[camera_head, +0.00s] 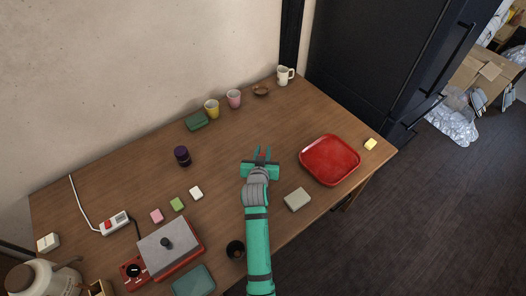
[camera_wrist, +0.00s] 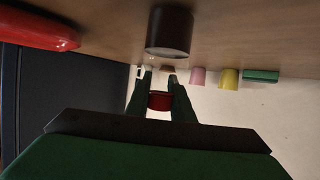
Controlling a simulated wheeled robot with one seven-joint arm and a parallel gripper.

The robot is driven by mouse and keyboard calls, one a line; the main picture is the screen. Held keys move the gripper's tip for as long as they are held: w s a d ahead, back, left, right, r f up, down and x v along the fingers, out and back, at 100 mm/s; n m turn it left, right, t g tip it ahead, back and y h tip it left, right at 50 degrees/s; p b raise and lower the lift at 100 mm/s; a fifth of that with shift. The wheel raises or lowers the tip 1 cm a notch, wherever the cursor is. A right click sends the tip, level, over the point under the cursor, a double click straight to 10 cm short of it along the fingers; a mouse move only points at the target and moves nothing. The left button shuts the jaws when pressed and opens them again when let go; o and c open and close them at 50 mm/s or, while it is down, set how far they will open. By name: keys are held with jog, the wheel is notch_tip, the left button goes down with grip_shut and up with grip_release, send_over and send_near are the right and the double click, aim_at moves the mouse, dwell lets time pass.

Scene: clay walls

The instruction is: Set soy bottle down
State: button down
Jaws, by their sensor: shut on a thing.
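The soy bottle shows in the wrist view as a dark brown cylinder (camera_wrist: 170,30) with a red cap (camera_wrist: 160,101) between my fingers. The wrist picture is upside down, so the body hangs below the cap. My gripper (camera_head: 262,153) is shut on the cap, over the middle of the wooden table (camera_head: 130,185), left of the red tray. In the head view only a bit of red shows between the fingers; my gripper hides the body. The bottle looks upright. I cannot tell whether its base touches the table.
The red tray (camera_head: 330,160) lies to the right, a grey-beige block (camera_head: 297,200) nearer front. A dark jar (camera_head: 182,156) stands left. Cups (camera_head: 234,98), a bowl (camera_head: 261,90) and a mug (camera_head: 285,76) line the wall side. The table around my gripper is clear.

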jog(key=c, duration=1.5)
grip_release()
jog(key=shift+c, duration=0.2)
jog(key=v, duration=1.2)
jog(key=shift+y, duration=0.3)
jog(key=s+f, duration=0.1)
jog(key=s, duration=0.2)
jog(key=s+a+f, duration=0.1)
jog(key=s+f, duration=0.1)
jog(key=s, duration=0.2)
jog(key=s+a+f, duration=0.1)
jog(key=s, duration=0.2)
jog(key=shift+s+a+f, duration=0.1)
jog(key=shift+s+f, duration=0.05)
jog(key=shift+s, duration=0.1)
jog(key=shift+t+y, duration=0.3)
jog(key=shift+t, duration=0.1)
jog(key=s, duration=0.9)
jog(key=shift+a+f, duration=0.15)
jog(key=shift+f, duration=0.2)
jog(key=s+d+r, duration=0.1)
jog(key=s+r, duration=0.2)
jog(key=s, duration=0.6)
jog(key=s+d+r+n+t, duration=0.1)
jog(key=s+r, duration=0.3)
jog(key=s, duration=0.5)
jog(key=shift+s+d, duration=0.35)
jog(key=shift+d, duration=0.2)
